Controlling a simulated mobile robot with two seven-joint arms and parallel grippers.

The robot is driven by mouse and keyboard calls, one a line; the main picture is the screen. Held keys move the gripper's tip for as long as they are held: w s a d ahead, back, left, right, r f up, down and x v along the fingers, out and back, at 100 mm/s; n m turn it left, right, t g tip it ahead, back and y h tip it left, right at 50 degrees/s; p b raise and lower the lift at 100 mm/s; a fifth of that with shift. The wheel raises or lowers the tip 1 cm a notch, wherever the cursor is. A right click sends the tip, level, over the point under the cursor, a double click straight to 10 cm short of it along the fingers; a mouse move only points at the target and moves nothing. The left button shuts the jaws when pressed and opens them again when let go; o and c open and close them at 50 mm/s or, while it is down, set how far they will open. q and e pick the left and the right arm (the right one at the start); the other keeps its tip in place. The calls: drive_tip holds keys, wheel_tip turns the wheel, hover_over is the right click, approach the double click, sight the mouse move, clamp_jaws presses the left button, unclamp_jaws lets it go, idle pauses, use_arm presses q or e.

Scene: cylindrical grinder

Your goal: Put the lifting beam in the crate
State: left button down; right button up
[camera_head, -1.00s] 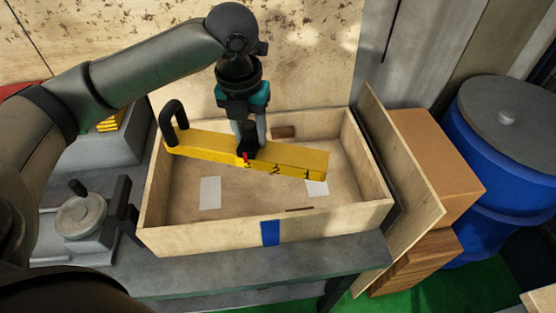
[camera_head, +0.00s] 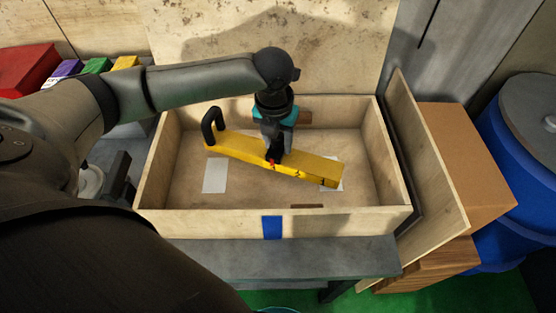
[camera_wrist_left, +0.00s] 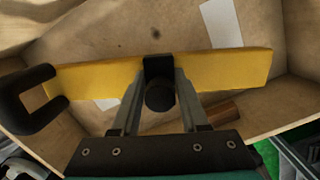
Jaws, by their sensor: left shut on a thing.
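The lifting beam (camera_head: 310,167) is a long yellow bar with a black loop handle at its left end and a black knob at its middle. My left gripper (camera_head: 272,150) is shut on the beam's middle knob from above. In the left wrist view the beam (camera_wrist_left: 225,69) spans the picture, with my left gripper's fingers (camera_wrist_left: 158,95) around the black knob. The open wooden crate (camera_head: 330,222) is below, with a blue mark on its front wall. The beam is within the crate's outline, tilted slightly; whether it touches the floor I cannot tell. My right gripper is not in view.
A wooden lid panel (camera_head: 432,170) leans at the crate's right, beside a cardboard box (camera_head: 465,150) and blue barrels (camera_head: 520,170). Coloured boxes (camera_head: 97,66) stand at the back left. The crate rests on a grey bench (camera_head: 290,257).

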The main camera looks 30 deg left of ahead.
use_arm(q)
drive_tip(key=shift+f, duration=1.4)
wheel_tip(320, 180, down, 4)
drive_tip(key=shift+w+r+b, duration=0.1)
drive_tip(key=shift+r+b, duration=0.1)
drive_tip(key=shift+b, duration=0.35)
drive_tip(key=shift+c, duration=2.1)
unclamp_jaws()
drive_tip(key=shift+f, duration=0.1)
drive_tip(key=r, duration=0.4)
drive_tip(key=s+r+p, duration=0.1)
drive_tip(key=r, duration=0.3)
drive_tip(key=r+p, duration=0.1)
drive_tip(key=r, duration=0.3)
drive_tip(key=shift+s+d+r, duration=0.1)
drive_tip(key=shift+s+d, duration=0.05)
drive_tip(key=shift+s, duration=0.15)
